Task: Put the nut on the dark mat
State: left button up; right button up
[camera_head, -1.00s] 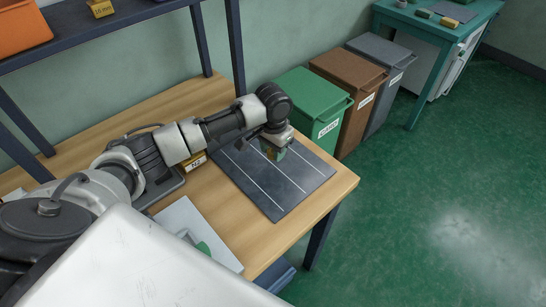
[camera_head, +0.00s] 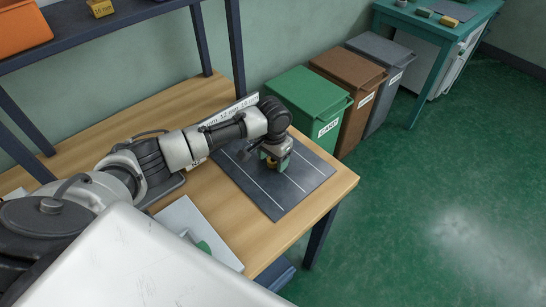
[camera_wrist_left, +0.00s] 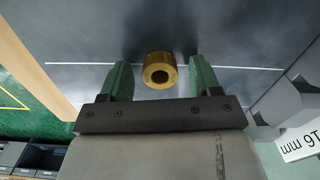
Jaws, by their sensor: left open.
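The brass nut (camera_wrist_left: 159,70) is a thick ring on the dark mat (camera_wrist_left: 230,40), near a white line. In the left wrist view it lies between the green fingers of my left gripper (camera_wrist_left: 161,80), with a gap on each side. The gripper is open. In the head view my left gripper (camera_head: 273,163) is low over the middle of the dark mat (camera_head: 308,183), and a small part of the nut (camera_head: 270,162) shows at its fingers. My right gripper is not in view.
A white label strip (camera_head: 237,107) stands behind the mat. A pale board (camera_head: 183,220) with a green item lies at the table's front. Green (camera_head: 308,105), brown (camera_head: 352,82) and grey (camera_head: 385,66) bins stand beyond the table. The mat's right part is clear.

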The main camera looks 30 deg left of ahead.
pick_arm(q)
notch_tip(320, 180, up, 12)
jog(key=shift+r, duration=0.2)
dwell(0.4)
jog(key=shift+d+f, duration=0.1)
